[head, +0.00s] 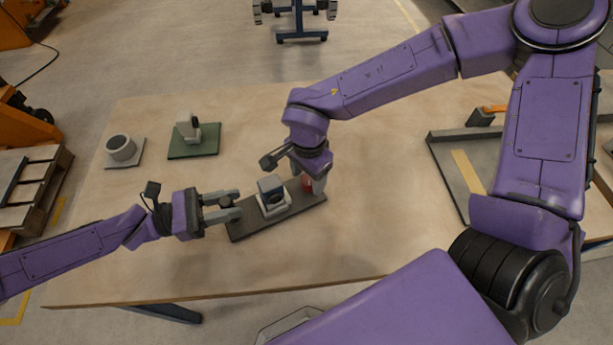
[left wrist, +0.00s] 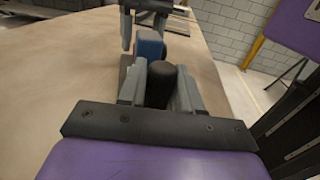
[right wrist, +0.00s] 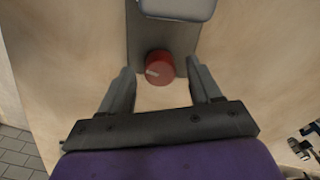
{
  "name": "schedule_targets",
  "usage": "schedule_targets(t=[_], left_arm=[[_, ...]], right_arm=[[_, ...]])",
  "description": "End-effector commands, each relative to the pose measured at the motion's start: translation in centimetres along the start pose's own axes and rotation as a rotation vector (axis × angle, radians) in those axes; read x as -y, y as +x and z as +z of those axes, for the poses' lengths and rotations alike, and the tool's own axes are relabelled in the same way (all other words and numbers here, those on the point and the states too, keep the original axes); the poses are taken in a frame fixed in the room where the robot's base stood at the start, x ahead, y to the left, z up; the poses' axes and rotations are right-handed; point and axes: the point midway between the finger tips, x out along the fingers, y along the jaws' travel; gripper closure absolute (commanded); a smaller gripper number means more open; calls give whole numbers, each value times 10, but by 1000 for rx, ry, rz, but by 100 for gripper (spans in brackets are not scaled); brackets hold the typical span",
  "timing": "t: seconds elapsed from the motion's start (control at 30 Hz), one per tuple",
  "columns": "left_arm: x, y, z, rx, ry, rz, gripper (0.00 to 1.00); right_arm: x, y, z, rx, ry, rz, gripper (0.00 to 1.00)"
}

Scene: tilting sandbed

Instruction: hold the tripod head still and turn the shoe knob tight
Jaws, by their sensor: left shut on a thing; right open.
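The tripod head (head: 272,193), a grey and blue block on a pale foot, stands on a dark base plate (head: 250,228). My left gripper (head: 233,206) is at its left end, shut on a dark round grip (left wrist: 161,84) in the left wrist view. The blue part (left wrist: 150,46) shows beyond it. The red shoe knob (right wrist: 159,68), with a pale mark, sits on the plate's other side. My right gripper (head: 308,181) is open over the knob, a finger to each side with gaps. In the head view the knob (head: 307,184) is partly hidden by the fingers.
On the wooden table (head: 380,220), a green plate (head: 195,148) with a pale fixture and a grey cup-shaped part (head: 121,149) stand at the back left. A dark-framed tray (head: 455,175) lies on the right. The table front is clear.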

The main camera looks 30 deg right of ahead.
Motion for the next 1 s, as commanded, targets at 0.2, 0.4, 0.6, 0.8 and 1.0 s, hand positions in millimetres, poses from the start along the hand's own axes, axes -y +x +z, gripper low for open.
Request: schedule_targets(t=[0.2,0.4,0.6,0.8,1.0], left_arm=[[0,0,0,0,0,1,100],[0,0,0,0,0,1,100],[0,0,0,0,0,0,100],[0,0,0,0,0,0,100],[0,0,0,0,0,0,100]], right_arm=[[0,10,0,0,-1,-1,37],[0,10,0,0,-1,-1,53],[0,9,0,0,-1,-1,94],[0,9,0,0,15,-2,94],[0,9,0,2,96,-1,94]])
